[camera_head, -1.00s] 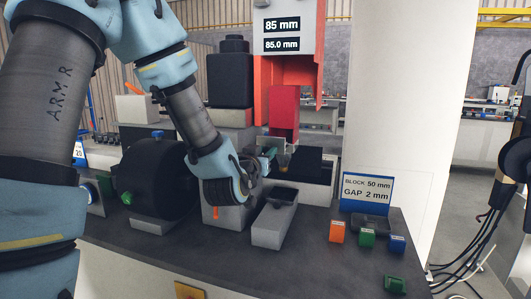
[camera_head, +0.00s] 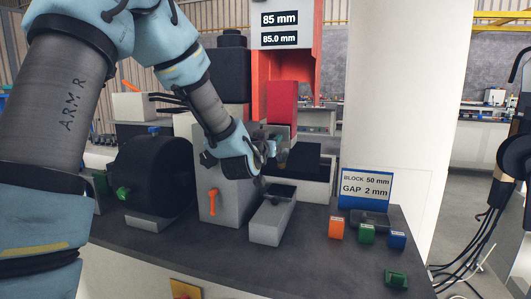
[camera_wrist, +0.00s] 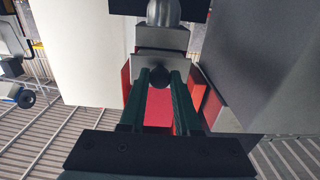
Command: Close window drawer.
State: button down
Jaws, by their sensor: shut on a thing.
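My gripper (camera_head: 271,150) is at the centre in the head view, beside the top of a grey housing with an orange handle. In the wrist view its two dark green fingers (camera_wrist: 159,84) are shut on a small dark round knob (camera_wrist: 159,76). The knob sits against a grey block (camera_wrist: 160,62), which I take to be the front of the window drawer. A red surface shows between and beyond the fingers. In the head view my wrist and fingers hide the knob and most of the drawer, so how far it stands out cannot be told.
The grey housing (camera_head: 225,178) and a long open-topped grey box (camera_head: 268,222) stand close below my gripper. A black drum (camera_head: 155,178) is at the left. The red press (camera_head: 283,103) is behind. Orange, green and blue blocks (camera_head: 367,234) lie at the right.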

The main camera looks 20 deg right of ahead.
jog(key=x, duration=0.3)
jog(key=shift+f+b, duration=0.15)
jog(key=shift+b, duration=0.25)
jog(key=shift+w+d+r, duration=0.15)
jog(key=shift+w+r, duration=0.05)
jog(key=c, duration=0.6)
grip_release()
jog(key=b+v, duration=0.3)
jog(key=v, duration=0.7)
jog(key=shift+s+a, duration=0.25)
jog(key=shift+s, duration=0.05)
jog(key=shift+f, duration=0.1)
